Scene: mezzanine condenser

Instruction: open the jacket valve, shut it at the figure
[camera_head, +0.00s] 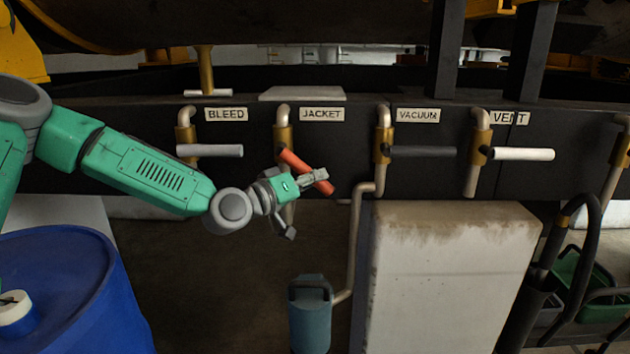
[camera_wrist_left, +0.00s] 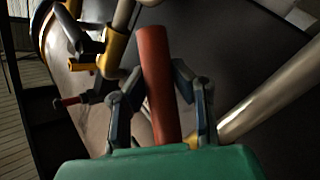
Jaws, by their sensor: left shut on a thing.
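The jacket valve's red handle (camera_head: 296,163) slants down to the right from its brass body (camera_head: 283,137), left of and below the JACKET label (camera_head: 322,114). My left gripper (camera_head: 317,178) is shut on the handle's lower right part. In the left wrist view the red handle (camera_wrist_left: 160,85) runs between the two fingers of the gripper (camera_wrist_left: 157,76), its end sticking out past them. The jacket outlet pipe is partly hidden behind my gripper. My right gripper is in neither view. I cannot make out a readable gauge or figure.
The BLEED (camera_head: 210,151), VACUUM (camera_head: 424,152) and VENT (camera_head: 523,154) handles lie about level. A blue-grey canister (camera_head: 310,325) stands below, joined to the vacuum pipe (camera_head: 354,240). A blue drum (camera_head: 105,275) is at lower left, a stained white block (camera_head: 450,270) at right.

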